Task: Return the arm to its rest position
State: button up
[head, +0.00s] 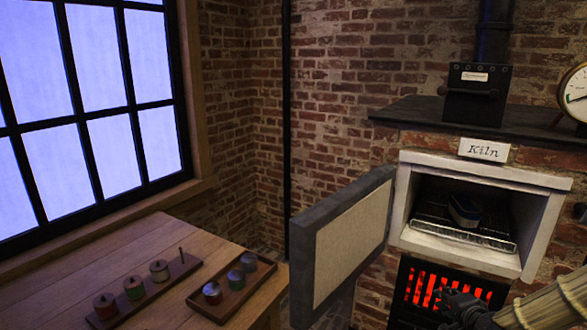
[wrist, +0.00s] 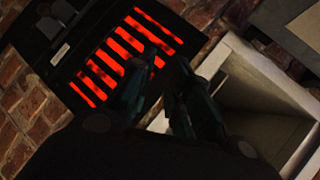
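My gripper (head: 462,304) is low at the right in the head view, in front of the glowing grate below the kiln. In the wrist view its two dark fingers (wrist: 165,62) stand with a narrow gap between them, and I see nothing held there. The kiln (head: 408,190) has its door (head: 345,240) swung open to the left. A dark bluish item (head: 463,210) sits on the wire rack inside the kiln chamber. The kiln's pale opening (wrist: 260,85) also shows in the wrist view, to the right of the fingers.
The glowing grate (head: 425,290) is close to my gripper. A wooden table (head: 130,255) at the left bears a board (head: 178,277) with several spools and a peg, and a tray (head: 230,302) with several jars. A gauge (head: 575,92) stands on the kiln's top shelf.

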jog(key=s+a+f+n+g+y, duration=0.1)
jog(key=s+a+f+n+g, duration=0.25)
jog(key=s+a+f, duration=0.4)
jog(key=s+a+f+n+g, duration=0.3)
jog(key=s+a+f+n, duration=0.15)
jog(key=s+f, duration=0.45)
jog(key=s+a+f+n+g, duration=0.2)
jog(key=s+f, duration=0.2)
jog(key=s, duration=0.4)
jog(key=s+a+f+n+g+p, duration=0.1)
jog(key=s+a+f+n+g, duration=0.1)
jog(key=s, duration=0.6)
jog(key=s+a+f+n+g, duration=0.2)
jog(key=s+f, duration=0.3)
jog(key=s, duration=0.3)
jog(key=shift+a+f+n+h, duration=0.35)
jog(key=shift+a+n, duration=0.15)
jog(key=shift+a, duration=0.3)
